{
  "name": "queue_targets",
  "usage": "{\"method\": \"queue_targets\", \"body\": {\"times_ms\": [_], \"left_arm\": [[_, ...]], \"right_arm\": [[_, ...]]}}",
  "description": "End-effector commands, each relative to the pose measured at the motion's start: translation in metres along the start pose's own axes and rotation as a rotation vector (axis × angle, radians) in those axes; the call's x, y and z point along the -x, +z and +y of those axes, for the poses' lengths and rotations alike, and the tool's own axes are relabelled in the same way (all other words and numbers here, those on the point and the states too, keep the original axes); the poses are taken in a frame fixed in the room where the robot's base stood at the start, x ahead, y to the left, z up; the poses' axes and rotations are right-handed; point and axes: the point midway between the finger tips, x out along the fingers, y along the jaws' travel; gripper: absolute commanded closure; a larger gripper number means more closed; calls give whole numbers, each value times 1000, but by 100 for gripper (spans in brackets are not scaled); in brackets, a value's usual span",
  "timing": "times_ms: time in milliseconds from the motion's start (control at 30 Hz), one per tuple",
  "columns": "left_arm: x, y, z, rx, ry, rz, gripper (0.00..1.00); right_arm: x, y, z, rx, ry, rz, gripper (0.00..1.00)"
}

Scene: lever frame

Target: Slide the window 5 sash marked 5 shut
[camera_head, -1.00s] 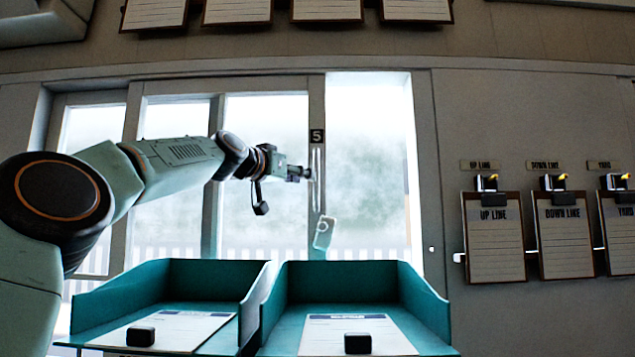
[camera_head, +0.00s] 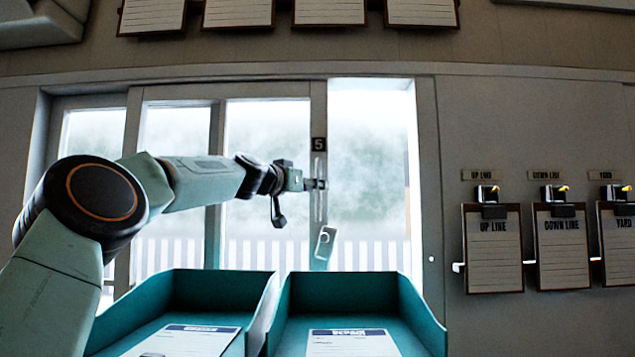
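The window sash (camera_head: 319,105) has a dark plate marked 5 (camera_head: 319,144) on its right stile. A slim upright handle (camera_head: 319,200) is fixed below the plate, and a small light latch-like piece (camera_head: 325,242) hangs tilted under it. To the right of the stile is a bright open-looking gap (camera_head: 370,150) up to the frame post. My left gripper (camera_head: 318,184) reaches in from the left, its tips at the handle. Whether its fingers are closed around the handle is too small to tell. My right gripper is out of view.
Two teal trays with papers, a left one (camera_head: 262,310) and a right one (camera_head: 415,305), stand below the window. Clipboards (camera_head: 493,265) hang on the right wall, and more (camera_head: 330,12) hang above.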

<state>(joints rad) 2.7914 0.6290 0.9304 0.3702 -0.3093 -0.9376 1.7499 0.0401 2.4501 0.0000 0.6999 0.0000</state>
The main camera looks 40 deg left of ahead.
Motion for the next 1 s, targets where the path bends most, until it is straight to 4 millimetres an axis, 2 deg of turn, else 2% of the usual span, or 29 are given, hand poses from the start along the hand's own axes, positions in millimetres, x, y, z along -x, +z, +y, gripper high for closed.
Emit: {"method": "queue_targets", "body": {"times_ms": [200, 600, 1000], "left_arm": [[-17, -1, 0, -2, 0, -1, 65], [-21, 0, 1, -1, 2, 0, 65], [-21, 0, 0, -1, 1, 0, 99]], "right_arm": [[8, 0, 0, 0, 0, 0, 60], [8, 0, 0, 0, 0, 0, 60], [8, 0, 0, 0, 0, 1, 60]]}}
